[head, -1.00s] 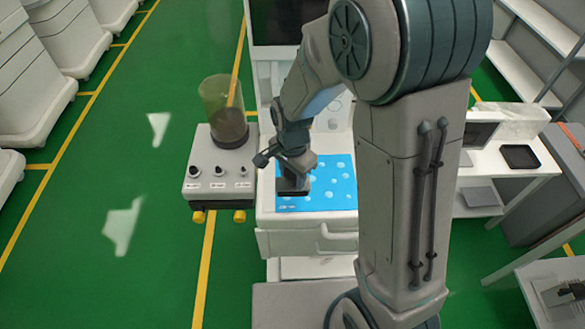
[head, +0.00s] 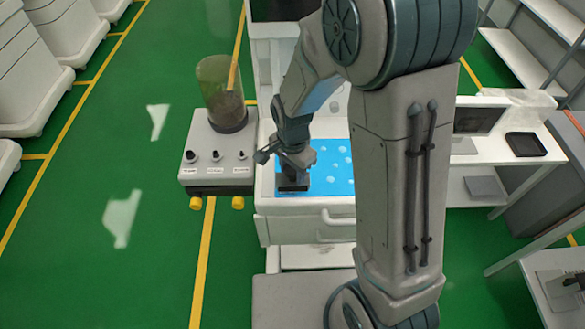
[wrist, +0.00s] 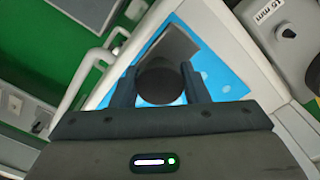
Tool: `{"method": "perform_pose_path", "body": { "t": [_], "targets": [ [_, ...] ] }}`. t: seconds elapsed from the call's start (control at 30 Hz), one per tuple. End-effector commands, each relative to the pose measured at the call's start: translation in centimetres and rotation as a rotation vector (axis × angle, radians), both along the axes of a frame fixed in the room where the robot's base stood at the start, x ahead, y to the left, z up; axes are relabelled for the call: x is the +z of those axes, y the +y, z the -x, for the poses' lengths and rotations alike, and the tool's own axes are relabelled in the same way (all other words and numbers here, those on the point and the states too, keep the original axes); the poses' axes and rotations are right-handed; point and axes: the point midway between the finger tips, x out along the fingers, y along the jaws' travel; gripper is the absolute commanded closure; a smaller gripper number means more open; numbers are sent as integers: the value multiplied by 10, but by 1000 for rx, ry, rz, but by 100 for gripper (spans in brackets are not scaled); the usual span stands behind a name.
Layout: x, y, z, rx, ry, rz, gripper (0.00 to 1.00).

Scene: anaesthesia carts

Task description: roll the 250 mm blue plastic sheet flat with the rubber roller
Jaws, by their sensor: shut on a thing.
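The blue plastic sheet (head: 340,186) lies on the top of a white cart, with several pale patches on it. My arm hides its right part in the head view. My gripper (head: 292,172) is over the left near part of the sheet and is shut on the dark rubber roller (head: 293,185). The roller appears to be down on the sheet, close to its near edge; exact contact is hard to tell. In the wrist view, a round dark part of the roller (wrist: 160,84) sits between the fingers, with blue sheet (wrist: 218,78) around it.
A grey device with knobs (head: 215,172) and a clear cylinder (head: 222,95) stands close to the left of the cart. The cart has a drawer handle (head: 338,218) at its front. A white table with a dark tray (head: 525,144) is to the right.

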Motion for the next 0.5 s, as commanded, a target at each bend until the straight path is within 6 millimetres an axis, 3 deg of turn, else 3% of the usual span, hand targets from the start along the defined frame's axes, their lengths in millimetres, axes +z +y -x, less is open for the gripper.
{"method": "perform_pose_path", "body": {
  "t": [0.5],
  "targets": [
    [-5,0,0,0,-1,-1,77]
  ]
}}
